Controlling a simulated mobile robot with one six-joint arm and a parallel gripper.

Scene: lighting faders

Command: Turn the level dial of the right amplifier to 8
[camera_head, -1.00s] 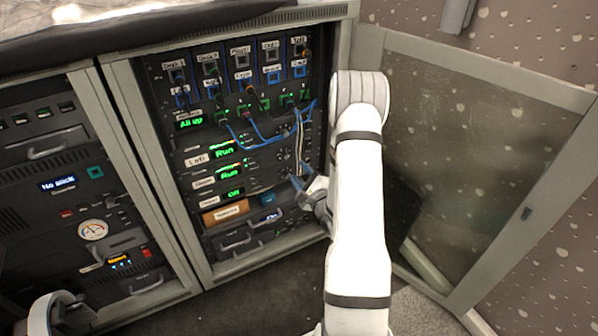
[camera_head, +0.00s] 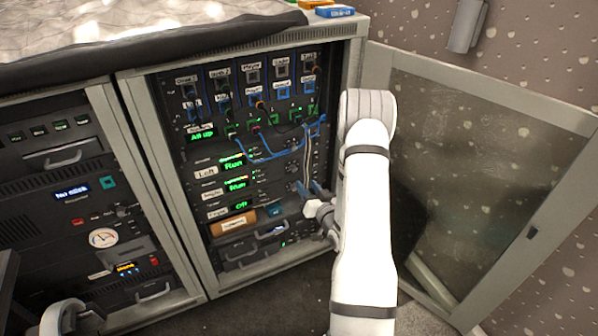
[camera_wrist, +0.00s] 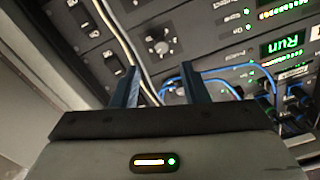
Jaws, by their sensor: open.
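The amplifiers stack in the open rack; one is labelled Left (camera_head: 206,173) with a green Run display (camera_head: 233,165). The unit below it also reads Run (camera_head: 237,185); its label is too small to read, so I cannot tell which is the right amplifier. In the wrist view a round dial with a pale knob (camera_wrist: 160,42) lies just beyond my gripper (camera_wrist: 160,68); its scale is not readable. My gripper's blue fingers are apart and empty, with the dial roughly ahead of the gap. In the head view my gripper (camera_head: 309,188) is at the rack's right side.
Pale cables (camera_head: 307,155) hang beside the dials and pass behind the left finger in the wrist view. Blue cables (camera_wrist: 215,78) loop close to the right finger. The open glass door (camera_head: 480,150) stands right of my arm. Drawers (camera_head: 258,256) lie below.

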